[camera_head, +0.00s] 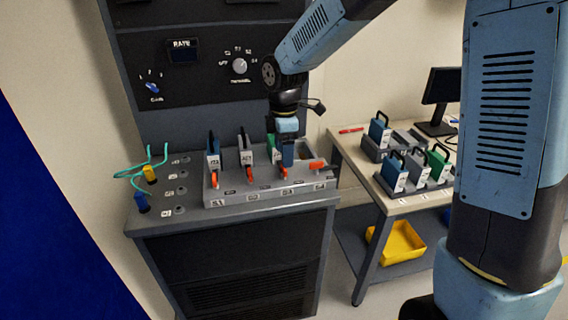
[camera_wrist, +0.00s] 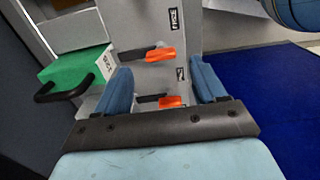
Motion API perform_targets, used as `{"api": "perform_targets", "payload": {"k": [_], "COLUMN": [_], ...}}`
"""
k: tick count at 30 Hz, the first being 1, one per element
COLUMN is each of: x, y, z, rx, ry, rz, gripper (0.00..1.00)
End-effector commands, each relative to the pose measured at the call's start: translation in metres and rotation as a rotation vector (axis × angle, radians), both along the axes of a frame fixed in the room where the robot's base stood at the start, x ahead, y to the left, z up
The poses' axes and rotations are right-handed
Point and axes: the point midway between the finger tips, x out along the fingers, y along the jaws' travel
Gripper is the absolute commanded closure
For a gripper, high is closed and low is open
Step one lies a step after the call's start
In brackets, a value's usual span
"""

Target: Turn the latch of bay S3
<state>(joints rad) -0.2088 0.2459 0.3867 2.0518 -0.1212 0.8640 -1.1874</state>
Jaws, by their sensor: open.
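The slotted bay block (camera_head: 243,194) stands on the grey bench, with orange latches along its front. The S3 latch (camera_head: 282,173) is below the green module (camera_head: 271,152) in the head view. My gripper (camera_head: 286,158) is lowered over the block's right part and partly hides the S3 area. Contact cannot be told. The green module (camera_wrist: 75,66) lies left of the fingers.
Blue (camera_head: 213,157) and grey (camera_head: 244,153) modules stand in the bays to the left. Cables with yellow and blue plugs (camera_head: 142,203) are at the bench's left. A side table (camera_head: 372,184) at right holds several modules, with a yellow tray (camera_head: 398,243) below.

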Motion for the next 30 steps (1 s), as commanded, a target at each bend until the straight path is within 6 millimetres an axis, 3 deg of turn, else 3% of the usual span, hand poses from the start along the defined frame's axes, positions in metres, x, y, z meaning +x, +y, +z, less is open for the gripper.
{"api": "perform_targets", "payload": {"k": [3, 9, 21, 30], "x": [-0.001, -0.001, 0.000, 0.000], "y": [0.000, 0.000, 0.000, 0.000], "z": [-0.019, -0.039, -0.045, -0.044], "rx": [-0.001, 0.000, 0.000, 0.000], "ry": [0.004, 0.001, 0.000, 0.000], "rz": [0.001, 0.001, 0.000, 0.000], "gripper": [0.30, 0.30, 0.30, 0.58]}}
